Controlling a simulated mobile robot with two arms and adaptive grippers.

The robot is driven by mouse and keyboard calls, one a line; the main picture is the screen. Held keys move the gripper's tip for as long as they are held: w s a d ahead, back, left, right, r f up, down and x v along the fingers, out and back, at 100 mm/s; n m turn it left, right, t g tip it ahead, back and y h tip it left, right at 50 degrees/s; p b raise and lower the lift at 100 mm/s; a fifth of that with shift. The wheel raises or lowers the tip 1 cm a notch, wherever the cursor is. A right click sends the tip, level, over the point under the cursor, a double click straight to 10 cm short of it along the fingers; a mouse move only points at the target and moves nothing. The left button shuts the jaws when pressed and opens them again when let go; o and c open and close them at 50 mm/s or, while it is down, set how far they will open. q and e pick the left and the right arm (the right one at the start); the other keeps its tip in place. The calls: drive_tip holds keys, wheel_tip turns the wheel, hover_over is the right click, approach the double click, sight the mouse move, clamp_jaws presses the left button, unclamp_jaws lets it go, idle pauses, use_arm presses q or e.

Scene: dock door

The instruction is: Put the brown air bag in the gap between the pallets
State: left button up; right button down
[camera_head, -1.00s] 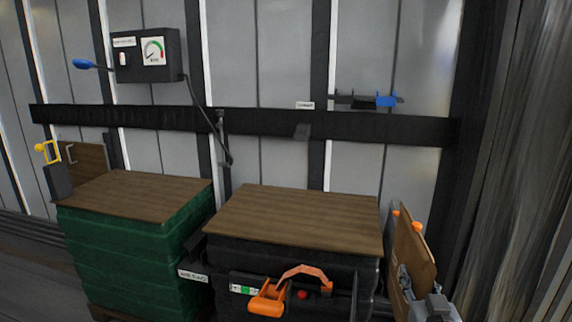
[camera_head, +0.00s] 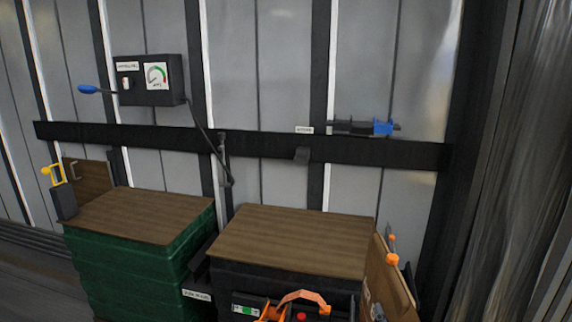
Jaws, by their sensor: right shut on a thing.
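The brown air bag (camera_head: 392,275) is a flat brown panel with orange fittings at its top edge. It stands tilted at the right side of the dark pallet load, with its lower part cut off by the picture. My right gripper (camera_head: 377,312) is at its lower left face, shut on it and mostly out of frame. The green pallet load (camera_head: 130,265) and the dark pallet load (camera_head: 300,282), both with wooden tops, stand side by side. The narrow dark gap (camera_head: 202,250) lies between them.
A black box with a gauge (camera_head: 150,80) and a hanging hose is on the wall. A black rail (camera_head: 260,146) crosses the wall and carries a blue-ended bar (camera_head: 382,127). A curtain (camera_head: 520,170) borders the right.

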use_arm(q)
drive_tip(key=s+a+r+p, duration=0.1)
drive_tip(key=s+p, duration=0.3)
drive_tip(key=s, duration=0.4)
drive_tip(key=shift+s+a+r+g, duration=0.25)
drive_tip(key=shift+s+a+g, duration=0.05)
drive_tip(key=shift+a, duration=0.05)
use_arm(e)
drive_tip(key=s, duration=1.1)
drive_tip(key=shift+f, duration=0.45)
use_arm(q)
drive_tip(key=shift+w+r+p, duration=0.1)
drive_tip(key=shift+p, duration=0.2)
use_arm(e)
drive_tip(key=shift+r, duration=0.1)
